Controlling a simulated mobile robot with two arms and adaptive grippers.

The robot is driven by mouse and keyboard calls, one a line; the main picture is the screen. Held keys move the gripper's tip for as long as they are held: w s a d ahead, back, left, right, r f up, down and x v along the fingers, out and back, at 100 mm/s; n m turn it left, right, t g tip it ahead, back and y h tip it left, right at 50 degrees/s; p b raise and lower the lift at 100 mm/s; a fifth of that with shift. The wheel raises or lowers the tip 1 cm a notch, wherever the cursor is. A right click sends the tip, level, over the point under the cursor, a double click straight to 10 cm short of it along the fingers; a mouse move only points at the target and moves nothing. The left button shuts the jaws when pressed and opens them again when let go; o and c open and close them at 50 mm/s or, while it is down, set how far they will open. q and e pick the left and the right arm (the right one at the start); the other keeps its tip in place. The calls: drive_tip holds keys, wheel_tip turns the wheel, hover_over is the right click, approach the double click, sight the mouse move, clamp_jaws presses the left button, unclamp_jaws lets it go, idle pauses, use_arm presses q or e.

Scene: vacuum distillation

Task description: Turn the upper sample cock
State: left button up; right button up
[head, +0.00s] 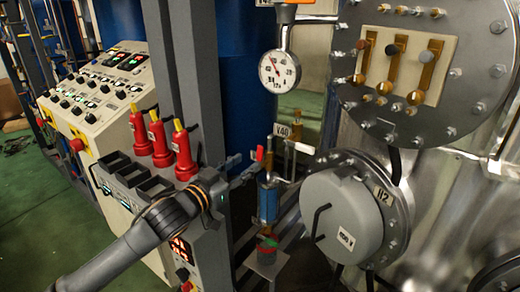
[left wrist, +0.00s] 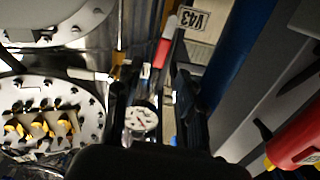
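The upper sample cock has a red handle (head: 259,154) just above a blue cylinder (head: 268,203) under the V40 tag. My left gripper (head: 248,164) comes in from the left, its fingers apart and pointing at the red handle. In the left wrist view the gripper (left wrist: 155,78) is open, and a red handle (left wrist: 166,50) shows ahead between the fingertips. I cannot tell whether a finger touches it. A lower red-and-green fitting (head: 267,243) sits below the cylinder. My right gripper is in neither view.
A pressure gauge (head: 279,71) hangs above. A round grey cover (head: 345,215) and a bolted flange (head: 430,60) stand to the right. Several red bottle-like items (head: 158,138) and a control panel (head: 100,88) are left, beside a grey steel post (head: 208,80).

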sight(259, 154)
use_arm(q)
drive_tip(key=p+x, duration=0.1)
drive_tip(key=x, duration=0.7)
drive_tip(key=shift+p, duration=0.35)
drive_tip(key=shift+w, duration=0.1)
drive_tip(key=shift+c, duration=0.4)
clamp_jaws()
